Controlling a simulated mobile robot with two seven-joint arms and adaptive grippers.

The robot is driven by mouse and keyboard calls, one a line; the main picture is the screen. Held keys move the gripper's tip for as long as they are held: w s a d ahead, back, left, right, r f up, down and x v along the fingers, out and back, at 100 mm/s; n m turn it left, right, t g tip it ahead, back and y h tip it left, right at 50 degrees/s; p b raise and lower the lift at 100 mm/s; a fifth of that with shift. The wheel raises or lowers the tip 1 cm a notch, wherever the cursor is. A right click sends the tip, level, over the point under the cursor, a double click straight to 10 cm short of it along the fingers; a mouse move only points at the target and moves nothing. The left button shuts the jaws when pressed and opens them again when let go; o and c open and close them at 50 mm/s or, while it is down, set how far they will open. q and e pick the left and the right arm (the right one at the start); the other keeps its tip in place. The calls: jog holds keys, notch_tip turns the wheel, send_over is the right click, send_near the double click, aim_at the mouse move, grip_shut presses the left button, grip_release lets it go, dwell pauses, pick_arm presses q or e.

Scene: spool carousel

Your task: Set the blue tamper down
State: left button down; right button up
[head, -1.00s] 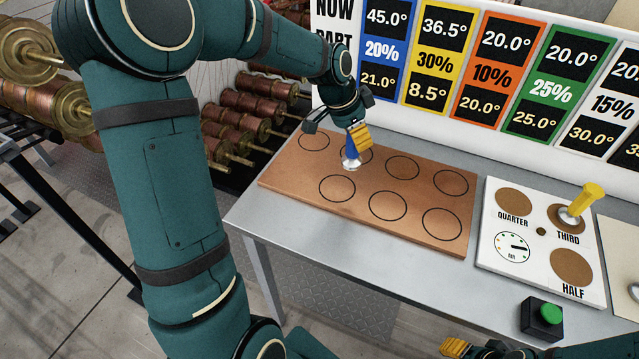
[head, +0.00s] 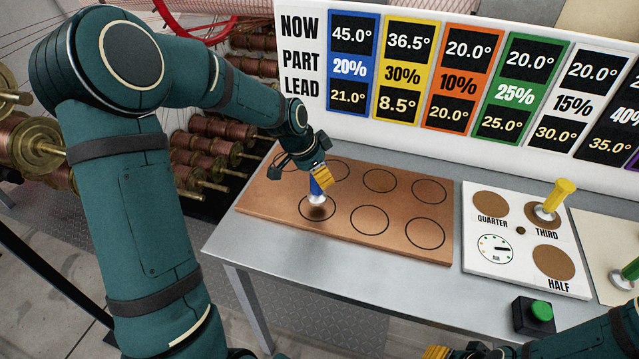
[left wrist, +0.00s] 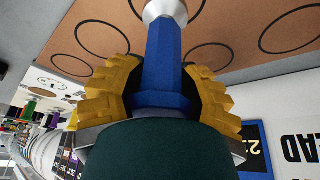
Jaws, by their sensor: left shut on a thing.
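My left gripper (head: 322,178) is shut on the blue tamper (head: 316,187). The tamper is upright, with its silver foot down, over the front-row left circle of the brown board (head: 282,215). A dark shadow under the foot suggests a small gap above the board. In the left wrist view the yellow fingers (left wrist: 165,95) close around both sides of the blue handle (left wrist: 164,60). My right gripper (head: 437,352) shows only a yellow fingertip at the bottom edge; its jaws are mostly out of frame.
A white panel (head: 478,250) right of the board carries a yellow-handled tamper (head: 555,197) on its THIRD spot. A green button box (head: 535,317) stands in front. A number sign (head: 310,60) runs behind. Copper spools (head: 205,145) stand at left. The board's other circles look empty.

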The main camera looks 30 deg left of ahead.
pick_arm(q)
jog(key=shift+f, duration=1.4)
jog(key=shift+f+b, duration=0.2)
jog(key=shift+b, duration=0.15)
jog(key=c, duration=0.5)
grip_release()
jog(key=shift+r, duration=0.1)
